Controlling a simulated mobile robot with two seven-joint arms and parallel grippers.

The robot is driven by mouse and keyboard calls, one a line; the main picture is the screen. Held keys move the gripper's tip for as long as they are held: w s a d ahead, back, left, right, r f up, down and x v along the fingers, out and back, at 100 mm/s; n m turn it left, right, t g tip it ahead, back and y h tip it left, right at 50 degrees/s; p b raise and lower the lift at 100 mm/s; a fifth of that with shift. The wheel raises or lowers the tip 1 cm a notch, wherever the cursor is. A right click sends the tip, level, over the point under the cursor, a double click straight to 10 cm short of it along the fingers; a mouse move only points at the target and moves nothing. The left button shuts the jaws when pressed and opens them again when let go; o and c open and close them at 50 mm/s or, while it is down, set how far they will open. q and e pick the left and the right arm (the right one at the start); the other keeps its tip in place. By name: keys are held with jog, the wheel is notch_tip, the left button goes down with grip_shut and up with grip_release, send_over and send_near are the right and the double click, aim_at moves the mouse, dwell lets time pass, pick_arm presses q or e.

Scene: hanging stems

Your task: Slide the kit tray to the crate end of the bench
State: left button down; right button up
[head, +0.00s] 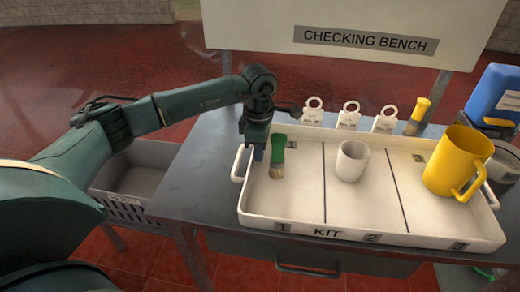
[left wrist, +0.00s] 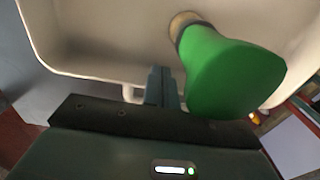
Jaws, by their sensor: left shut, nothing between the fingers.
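The white kit tray (head: 300,222) lies on the grey bench, with a handle at each end and compartments marked 1, 2 and 3. My left gripper (head: 258,155) is shut and empty at the tray's left end, beside the brush. In the left wrist view its fingers (left wrist: 161,86) show by the tray wall, close to the green handle (left wrist: 225,75); contact cannot be told. My right gripper is not in view.
A grey crate (head: 140,172) stands beyond the bench's left end, lower than its top. Bare bench top (head: 205,170) lies between tray and left edge. White ringed tags (head: 348,117), a yellow-handled tool (head: 419,112) and a blue container (head: 494,97) stand behind the tray.

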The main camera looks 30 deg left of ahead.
pick_arm(q)
jog(key=s+a, duration=0.2)
jog(key=a, duration=0.4)
jog(key=s+a+b, duration=0.1)
jog(key=s+a, duration=0.1)
jog(key=a, duration=0.4)
jog(key=s+a+b, duration=0.1)
jog(key=s+a, duration=0.1)
jog(key=a, duration=0.4)
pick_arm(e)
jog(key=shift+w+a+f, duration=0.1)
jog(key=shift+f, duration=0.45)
